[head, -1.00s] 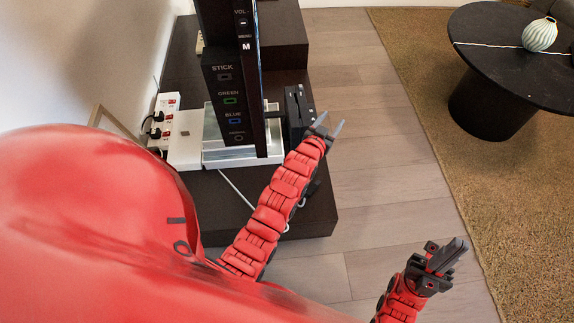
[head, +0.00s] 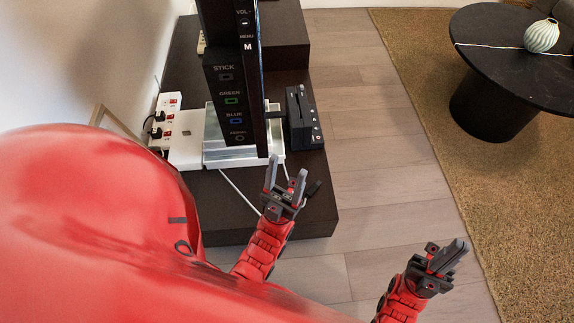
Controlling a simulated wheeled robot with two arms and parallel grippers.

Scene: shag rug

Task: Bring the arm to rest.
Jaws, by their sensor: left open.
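My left gripper (head: 287,167) is open and empty, its two dark fingers apart. It is over the front part of the dark cabinet, just in front of the black screen's lower edge. My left arm, in red segments, is bent low behind it. My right gripper (head: 458,246) is at the lower right, above the wood floor near the rug edge. Its fingers lie together with nothing seen between them.
A screen (head: 230,95) stands on a silver base on the dark cabinet (head: 230,212). A black device (head: 303,118) is beside it, and a white power strip (head: 167,118) is at left. A round black table (head: 500,60) holds a vase (head: 541,36). The wood floor (head: 375,150) between is clear.

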